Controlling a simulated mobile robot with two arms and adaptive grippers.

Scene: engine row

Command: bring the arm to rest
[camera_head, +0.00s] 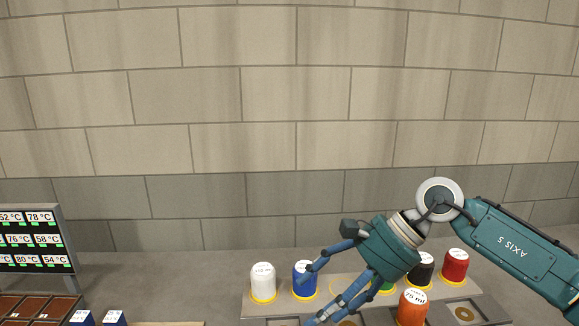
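My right arm comes in from the right, and its gripper (311,300) points down and left. Its fingers are spread apart with nothing seen between them. The upper finger overlaps the edge of a blue capped container (302,277) in the picture; I cannot tell whether they touch. A white container (262,280) stands left of it. A green one (384,287) is mostly hidden behind my gripper. A black one (422,272) and a red one (455,264) stand to the right, and an orange one (412,308) stands nearer. My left gripper is out of view.
The containers stand on a pale tray (335,284) with round seats. A panel of temperature displays (30,240) stands at the left. Below it are brown compartments (40,307) and small blue-and-white boxes (82,318). A block wall (290,120) closes the back.

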